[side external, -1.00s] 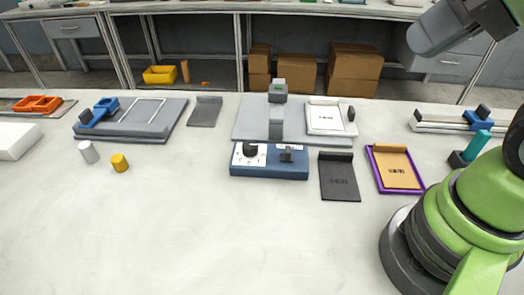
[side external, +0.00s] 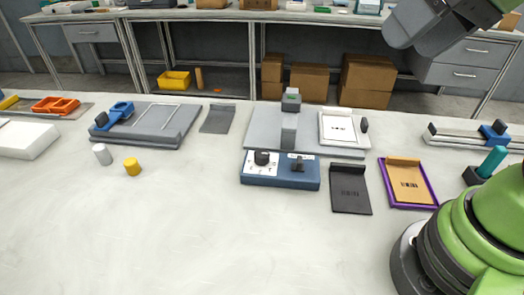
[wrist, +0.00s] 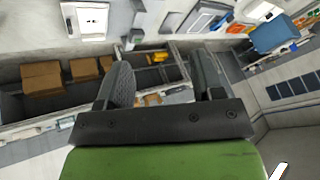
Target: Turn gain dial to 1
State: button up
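A blue control box (side external: 280,178) stands on the white table near the middle of the side view. A black round dial (side external: 262,157) sits on a white marked plate at its left end. A black lever-like control (side external: 298,166) is at its right end. The dial's exact setting and the labels are too small to read. My gripper (wrist: 163,82) shows in the wrist view with its two dark fingers apart and nothing between them. It is away from the box, and its fingers are not visible in the side view.
A grey stand (side external: 290,115) and a framed label card (side external: 339,128) are behind the box. A black clipboard (side external: 350,189) and a purple-edged tray (side external: 433,203) lie to its right. Grey (side external: 102,154) and yellow (side external: 132,167) cylinders stand left. The table in front is clear.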

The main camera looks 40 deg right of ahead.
jog(key=w+a+f+n+g, duration=0.2)
jog(key=w+n, duration=0.1)
jog(key=w, duration=0.6)
jog(key=n+g+h, duration=0.2)
jog(key=n+g, duration=0.2)
jog(key=n, duration=0.2)
send_over(262, 153)
notch_tip(262, 153, down, 16)
notch_tip(262, 153, down, 10)
jog(key=shift+f, duration=0.2)
jog(key=c, duration=0.9)
